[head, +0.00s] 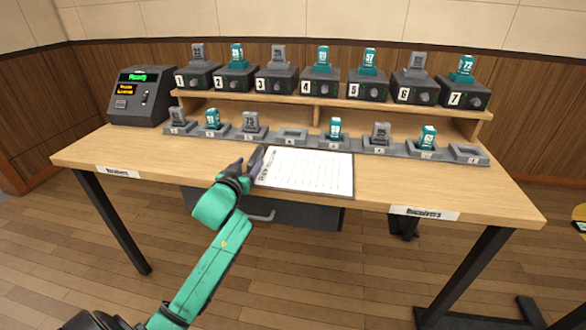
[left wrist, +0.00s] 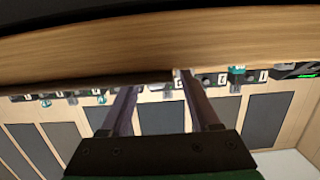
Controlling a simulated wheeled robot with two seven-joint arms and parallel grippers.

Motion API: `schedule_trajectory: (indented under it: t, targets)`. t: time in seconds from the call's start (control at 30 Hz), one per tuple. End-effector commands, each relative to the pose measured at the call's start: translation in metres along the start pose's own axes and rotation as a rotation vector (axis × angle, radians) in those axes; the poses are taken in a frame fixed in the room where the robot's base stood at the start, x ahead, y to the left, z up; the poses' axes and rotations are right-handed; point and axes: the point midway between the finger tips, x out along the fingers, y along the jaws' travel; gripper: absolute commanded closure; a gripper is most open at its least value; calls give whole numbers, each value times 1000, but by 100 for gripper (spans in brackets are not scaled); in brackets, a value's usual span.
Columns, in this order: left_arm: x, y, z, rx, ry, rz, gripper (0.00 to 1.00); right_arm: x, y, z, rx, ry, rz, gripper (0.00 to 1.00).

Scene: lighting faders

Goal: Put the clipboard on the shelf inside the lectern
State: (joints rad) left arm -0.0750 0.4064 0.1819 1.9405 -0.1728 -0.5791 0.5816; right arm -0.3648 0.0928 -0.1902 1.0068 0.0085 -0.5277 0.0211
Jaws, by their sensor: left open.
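The clipboard (head: 305,172), with a white printed sheet, lies flat on the wooden desk near its front edge in the head view. My left gripper (head: 256,164) is at the clipboard's left edge, with its fingers open. I cannot tell whether a finger touches the board. In the left wrist view the two fingers (left wrist: 160,92) are spread apart, pointing toward the desk edge. The clipboard cannot be made out clearly there. No lectern or inner shelf can be recognised. My right gripper is not in view.
The desk (head: 120,150) carries a row of small grey docks (head: 293,136), some holding teal or grey packs. Numbered black units (head: 275,82) stand on a raised shelf behind. A black box with a green display (head: 140,95) is at back left. A dark drawer (head: 290,212) hangs below the desk.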

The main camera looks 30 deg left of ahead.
Motion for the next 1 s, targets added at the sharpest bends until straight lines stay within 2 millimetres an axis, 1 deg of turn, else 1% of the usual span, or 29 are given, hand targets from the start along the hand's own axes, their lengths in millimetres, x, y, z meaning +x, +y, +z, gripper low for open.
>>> schedule_trajectory:
  t: [0.17, 0.23, 0.33, 0.5, 0.57, 0.6, 0.67, 0.7, 1.0]
  targets:
    - [33, 4, -4, 2, 2, -2, 37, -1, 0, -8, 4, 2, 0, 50]
    - [44, 5, -2, 1, 0, 0, 37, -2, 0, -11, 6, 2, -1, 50]
    - [51, 4, -2, 1, -1, -1, 37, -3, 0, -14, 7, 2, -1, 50]
    - [51, 5, -2, 1, -2, 0, 37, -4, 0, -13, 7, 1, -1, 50]
    - [50, 5, -2, 1, -2, 0, 60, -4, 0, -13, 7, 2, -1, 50]
    - [50, 5, -2, 1, -2, 0, 76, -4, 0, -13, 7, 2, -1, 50]
    - [50, 5, -2, 1, -2, 0, 98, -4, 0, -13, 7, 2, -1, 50]
    - [50, 5, -2, 1, -2, 0, 100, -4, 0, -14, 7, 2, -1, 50]
    - [50, 5, -3, 0, 0, 1, 100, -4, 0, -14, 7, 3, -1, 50]
